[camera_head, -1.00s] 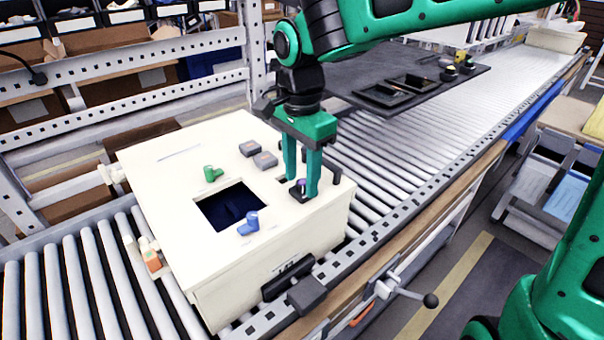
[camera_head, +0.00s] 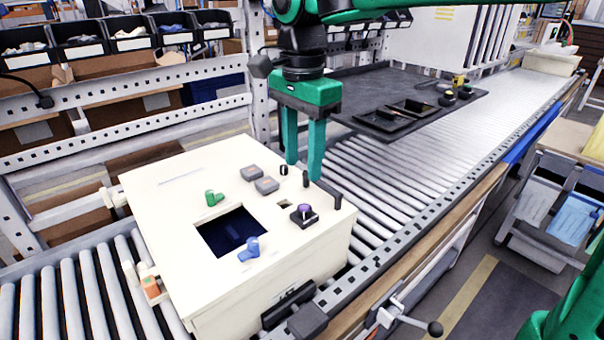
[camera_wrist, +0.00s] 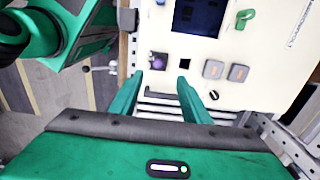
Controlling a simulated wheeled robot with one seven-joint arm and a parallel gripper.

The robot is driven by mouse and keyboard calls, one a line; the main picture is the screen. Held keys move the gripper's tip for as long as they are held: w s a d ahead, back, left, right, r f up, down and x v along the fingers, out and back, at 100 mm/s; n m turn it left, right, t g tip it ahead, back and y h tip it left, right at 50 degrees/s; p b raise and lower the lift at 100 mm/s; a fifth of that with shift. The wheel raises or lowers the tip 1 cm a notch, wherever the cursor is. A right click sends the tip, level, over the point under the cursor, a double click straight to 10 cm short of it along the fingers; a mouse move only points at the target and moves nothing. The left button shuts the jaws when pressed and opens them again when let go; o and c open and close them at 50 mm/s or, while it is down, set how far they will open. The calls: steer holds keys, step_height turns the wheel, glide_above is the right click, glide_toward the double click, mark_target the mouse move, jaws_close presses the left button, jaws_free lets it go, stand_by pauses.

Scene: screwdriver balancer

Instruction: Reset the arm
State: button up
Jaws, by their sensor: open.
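My gripper (camera_head: 303,170) is open and empty, its two green fingers pointing down behind the back right edge of the cream box (camera_head: 165,185) in the head view. The fingers look apart from the box top. In the wrist view, my gripper (camera_wrist: 163,85) shows its fingertips spread with nothing between them, beside the box's edge. The purple-topped black knob (camera_head: 304,213) stands on the box top. It also shows in the wrist view (camera_wrist: 158,61).
The box carries a dark screen (camera_head: 230,232), green (camera_head: 213,198) and blue (camera_head: 250,248) fittings, grey buttons (camera_head: 266,185) and a black handle (camera_head: 324,192). It sits on a roller conveyor (camera_head: 345,160). A dark tray board (camera_head: 365,85) lies further along the conveyor.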

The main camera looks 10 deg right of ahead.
steer(key=shift+r, duration=0.4)
steer(key=s+d+f+n+h, duration=0.1)
steer(key=s+d+f, duration=0.15)
steer(key=d, duration=0.85)
steer(key=s+d+f+n, duration=0.15)
steer(key=d+f, duration=0.25)
steer(key=d, duration=0.7)
steer(key=s+d+f+n, duration=0.1)
steer(key=s+d+f, duration=0.3)
steer(key=s+d, duration=0.2)
steer(key=s+d+f+n+y, duration=0.1)
steer(key=s+d+f, duration=0.3)
steer(key=s+d, duration=0.3)
steer(key=s, duration=0.4)
steer(key=shift+s+d+f, duration=0.15)
steer(key=shift+d+f, duration=0.1)
steer(key=shift+f, duration=0.1)
steer(key=shift+n, duration=0.25)
